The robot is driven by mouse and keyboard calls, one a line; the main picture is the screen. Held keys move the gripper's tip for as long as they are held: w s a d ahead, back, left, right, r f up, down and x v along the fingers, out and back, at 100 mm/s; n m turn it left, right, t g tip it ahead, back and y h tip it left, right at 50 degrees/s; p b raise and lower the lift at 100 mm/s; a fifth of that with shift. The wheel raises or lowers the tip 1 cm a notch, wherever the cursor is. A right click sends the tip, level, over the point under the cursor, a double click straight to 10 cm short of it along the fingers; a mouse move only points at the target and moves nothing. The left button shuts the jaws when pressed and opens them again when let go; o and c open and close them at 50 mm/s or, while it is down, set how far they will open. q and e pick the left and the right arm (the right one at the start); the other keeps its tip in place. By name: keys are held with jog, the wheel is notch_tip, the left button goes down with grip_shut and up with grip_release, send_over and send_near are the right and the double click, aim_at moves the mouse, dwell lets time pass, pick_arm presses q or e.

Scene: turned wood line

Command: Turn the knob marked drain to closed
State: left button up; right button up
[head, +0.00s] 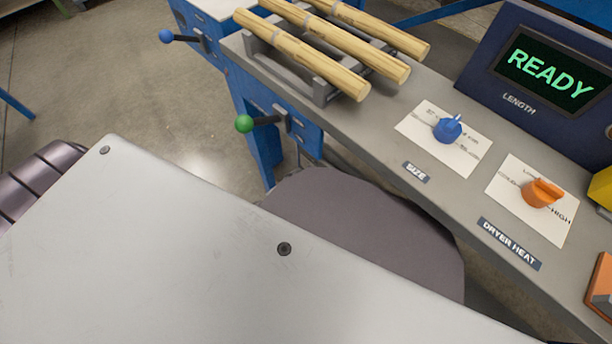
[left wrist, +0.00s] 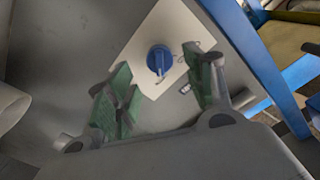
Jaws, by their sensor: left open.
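In the left wrist view a round blue knob (left wrist: 159,60) with a raised grip sits on a white card (left wrist: 150,28) on a grey surface. No marking on that card is legible, so I cannot tell whether it is the drain knob. My left gripper (left wrist: 164,88) is open, its green-padded fingers apart, with the knob seen beyond and between them; they do not appear to touch it. In the head view no knob marked drain shows, and large grey parts of my own arm cover the lower left. My right gripper is not in view.
In the head view a blue knob (head: 447,130) labelled SIZE and an orange knob (head: 541,194) labelled DRYER HEAT sit on the bench. A display (head: 548,72) reads READY. Several wooden rods (head: 300,54) lie on a rack. Green-ended (head: 244,123) and blue-ended (head: 166,36) levers stick out leftward.

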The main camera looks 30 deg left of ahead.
aim_at(307, 174)
pick_arm(q)
jog(key=shift+b+x, duration=0.45)
jog(key=shift+x, duration=1.35)
jog(key=shift+c, duration=0.4)
jog(key=c, duration=0.9)
